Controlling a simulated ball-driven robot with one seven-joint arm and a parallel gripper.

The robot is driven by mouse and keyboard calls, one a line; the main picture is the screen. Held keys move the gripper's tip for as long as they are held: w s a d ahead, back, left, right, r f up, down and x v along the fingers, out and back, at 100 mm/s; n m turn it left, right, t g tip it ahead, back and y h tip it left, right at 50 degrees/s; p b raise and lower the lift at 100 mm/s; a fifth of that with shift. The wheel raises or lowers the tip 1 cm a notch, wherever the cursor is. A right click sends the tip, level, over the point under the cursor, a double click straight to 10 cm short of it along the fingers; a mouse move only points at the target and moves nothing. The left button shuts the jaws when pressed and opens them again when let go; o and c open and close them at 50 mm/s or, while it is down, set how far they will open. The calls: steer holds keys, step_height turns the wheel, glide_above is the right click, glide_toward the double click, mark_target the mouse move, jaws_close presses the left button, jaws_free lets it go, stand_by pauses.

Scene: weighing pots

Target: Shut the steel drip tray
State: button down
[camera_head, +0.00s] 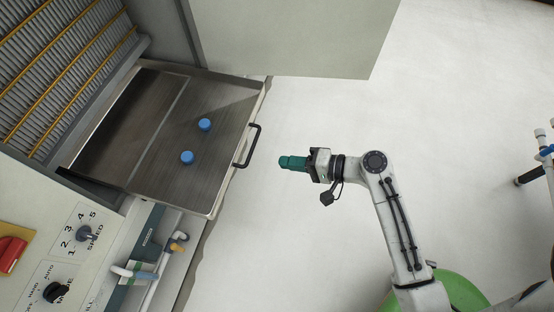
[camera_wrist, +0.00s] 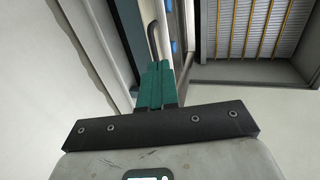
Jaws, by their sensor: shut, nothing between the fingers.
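The steel drip tray (camera_head: 222,115) is pulled out from the cabinet, under the wire racks, in the head view. Two blue round knobs or caps (camera_head: 205,125) sit on its surface. Its black handle (camera_head: 256,146) is on the tray's right front edge. My gripper (camera_head: 284,162) has teal fingers, is shut and empty, and points left toward the handle with a gap between them. In the wrist view my gripper (camera_wrist: 154,66) shows shut, with the curved black handle (camera_wrist: 153,36) just beyond the fingertips. Whether they touch cannot be told there.
A pale open door panel (camera_head: 295,38) hangs above the tray. A control panel with dials (camera_head: 85,233) and a red switch (camera_head: 12,252) is at lower left. Small pipes (camera_head: 145,272) run below the tray.

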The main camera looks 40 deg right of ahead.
steer(key=b, duration=0.3)
glide_toward(235, 155)
steer(key=x, duration=0.2)
steer(key=f+x, duration=0.1)
steer(key=x, duration=0.2)
steer(key=shift+d, duration=0.1)
steer(key=shift+w+a+r+b, duration=0.15)
steer(key=shift+w+a+b, duration=0.2)
steer(key=shift+w, duration=0.3)
steer(key=shift+a, duration=0.1)
